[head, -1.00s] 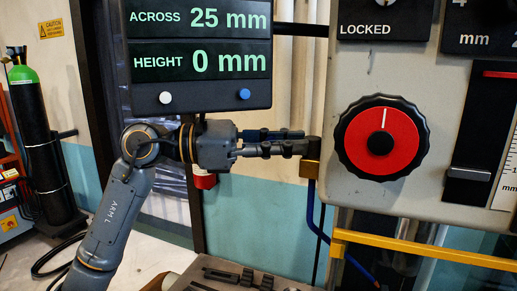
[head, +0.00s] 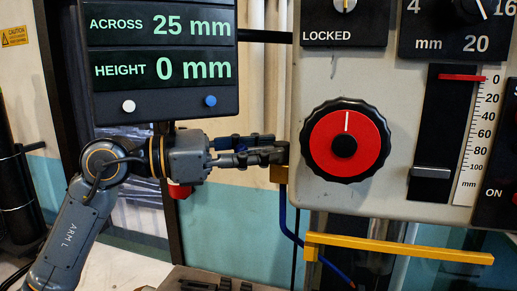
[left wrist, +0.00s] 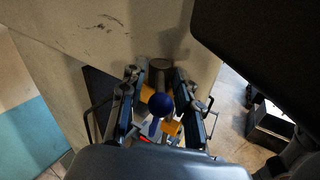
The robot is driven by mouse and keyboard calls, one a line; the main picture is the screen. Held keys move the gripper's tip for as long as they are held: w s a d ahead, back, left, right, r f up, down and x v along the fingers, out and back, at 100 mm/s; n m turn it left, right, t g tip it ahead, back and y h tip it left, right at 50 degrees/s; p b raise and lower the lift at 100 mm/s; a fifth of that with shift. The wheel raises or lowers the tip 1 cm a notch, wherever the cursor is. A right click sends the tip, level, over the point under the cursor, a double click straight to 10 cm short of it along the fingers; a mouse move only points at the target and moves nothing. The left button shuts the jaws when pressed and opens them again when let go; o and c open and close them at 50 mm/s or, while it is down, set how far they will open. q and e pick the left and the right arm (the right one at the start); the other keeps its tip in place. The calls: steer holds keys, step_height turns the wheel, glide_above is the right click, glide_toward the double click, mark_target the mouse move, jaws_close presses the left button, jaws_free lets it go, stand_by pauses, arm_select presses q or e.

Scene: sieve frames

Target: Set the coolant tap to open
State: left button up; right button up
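The coolant tap (head: 279,173) appears to be the small brass-coloured fitting at the machine panel's left edge, with a blue hose below it. My left gripper (head: 276,149) reaches it from the left, its fingertips overlapping the tap's dark upper part. In the left wrist view a blue ball knob (left wrist: 160,104) on a blue stem sits between the two spread fingers of the left gripper (left wrist: 159,76), with gaps visible at its sides. Yellow parts and a dark round end show beyond it. The tap's exact setting cannot be read. My right gripper is not in view.
The panel carries a large red dial (head: 345,165) just right of the tap and a slider (head: 431,172) further right. A readout box (head: 162,100) hangs above my left arm. A yellow bar (head: 400,249) crosses below the panel.

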arm_select(q)
steer(key=shift+a, duration=0.15)
steer(key=v, duration=1.1)
steer(key=shift+s+a, duration=0.15)
steer(key=shift+a, duration=0.2)
